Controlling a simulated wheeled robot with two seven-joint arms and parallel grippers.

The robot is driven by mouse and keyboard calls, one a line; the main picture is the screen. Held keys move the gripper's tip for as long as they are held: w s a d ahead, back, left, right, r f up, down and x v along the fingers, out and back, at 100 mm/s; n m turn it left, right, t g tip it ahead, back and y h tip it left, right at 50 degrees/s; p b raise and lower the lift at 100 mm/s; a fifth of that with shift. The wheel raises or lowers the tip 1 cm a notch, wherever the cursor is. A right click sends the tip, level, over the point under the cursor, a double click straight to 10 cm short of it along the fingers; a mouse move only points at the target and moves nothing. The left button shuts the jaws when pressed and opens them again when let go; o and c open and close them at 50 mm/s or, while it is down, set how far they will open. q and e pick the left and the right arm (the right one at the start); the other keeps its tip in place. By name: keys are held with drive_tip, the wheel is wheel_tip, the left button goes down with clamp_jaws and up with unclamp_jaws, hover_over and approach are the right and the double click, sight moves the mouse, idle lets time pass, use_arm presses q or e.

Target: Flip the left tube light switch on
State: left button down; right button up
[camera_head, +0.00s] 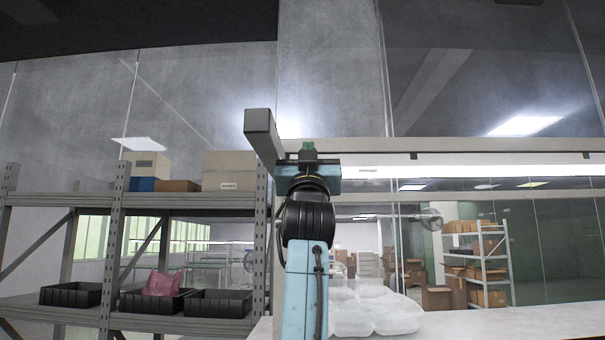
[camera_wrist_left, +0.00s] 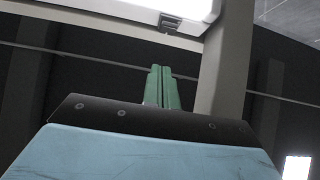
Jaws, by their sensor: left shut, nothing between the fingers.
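The tube light (camera_head: 470,172) is a long lit white bar under a beam, running right from behind my left gripper in the head view. Its lit end also shows at the top of the left wrist view (camera_wrist_left: 150,8). A small dark switch-like block (camera_wrist_left: 178,23) sits at the edge of that fixture, apart from my fingers and beyond their tips. My left gripper (camera_head: 308,147) is raised in front of the light's left end, pointing up. Its green fingers (camera_wrist_left: 161,70) are shut together and empty. The gripper hides the left end of the light in the head view. My right gripper is out of view.
A grey upright post (camera_wrist_left: 228,60) stands close to the right of the fingers in the left wrist view. A beam end (camera_head: 262,135) juts out near the gripper. Shelving (camera_head: 190,202) with boxes stands left. Clear plastic containers (camera_head: 375,312) lie on a pale counter (camera_head: 500,322) below.

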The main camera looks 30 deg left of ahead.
use_arm(q)
drive_tip(key=s+d+f+b, duration=0.3)
drive_tip(key=s+f, duration=0.3)
drive_tip(key=s, duration=0.1)
drive_tip(key=shift+s+d+b, duration=0.2)
drive_tip(key=shift+d+b, duration=0.15)
